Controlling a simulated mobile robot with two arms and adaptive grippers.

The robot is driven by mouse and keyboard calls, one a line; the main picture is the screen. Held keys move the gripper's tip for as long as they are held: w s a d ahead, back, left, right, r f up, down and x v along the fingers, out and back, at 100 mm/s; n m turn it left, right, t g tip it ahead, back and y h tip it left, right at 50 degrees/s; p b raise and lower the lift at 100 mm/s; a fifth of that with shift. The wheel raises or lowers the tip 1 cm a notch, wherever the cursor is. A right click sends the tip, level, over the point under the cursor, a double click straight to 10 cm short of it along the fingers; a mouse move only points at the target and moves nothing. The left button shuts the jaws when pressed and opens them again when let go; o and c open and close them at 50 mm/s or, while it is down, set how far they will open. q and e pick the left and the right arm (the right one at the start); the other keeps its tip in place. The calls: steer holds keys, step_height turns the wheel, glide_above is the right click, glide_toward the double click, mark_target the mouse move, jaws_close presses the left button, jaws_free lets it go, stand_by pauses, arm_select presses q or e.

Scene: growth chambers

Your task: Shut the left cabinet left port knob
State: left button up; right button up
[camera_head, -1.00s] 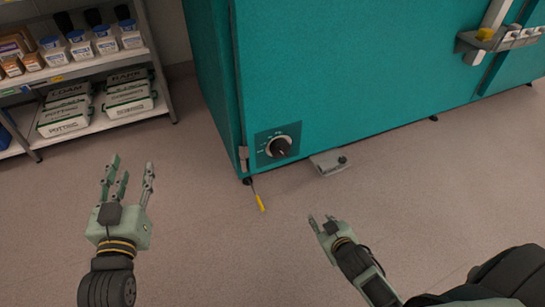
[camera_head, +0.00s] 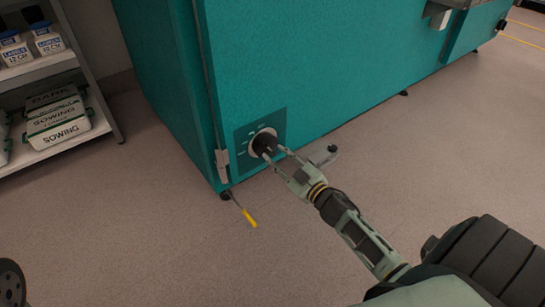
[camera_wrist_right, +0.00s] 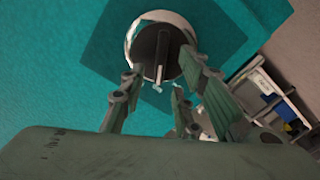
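The black port knob (camera_head: 264,142) sits on a white dial on a dark square panel, low on the teal cabinet (camera_head: 290,70). In the right wrist view the knob (camera_wrist_right: 150,48) shows a raised bar across its face. My right gripper (camera_head: 276,154) reaches the knob from the lower right. In the right wrist view its fingers (camera_wrist_right: 163,75) are spread, with the knob bar ahead between their tips. Whether any fingertip touches the knob is unclear. My left gripper is out of view; only a dark round part of my left arm shows at the left edge.
A yellow-handled lever (camera_head: 248,216) sticks out at the cabinet's lower corner. A grey pedal-like piece (camera_head: 324,156) is behind my right gripper at the cabinet's base. The floor in front is clear.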

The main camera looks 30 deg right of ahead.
mark_target(268, 147)
steer(key=shift+w+a+b, duration=0.1)
steer(key=shift+w+b, duration=0.35)
steer(key=shift+w, duration=1)
steer(key=shift+c, duration=0.6)
jaws_close()
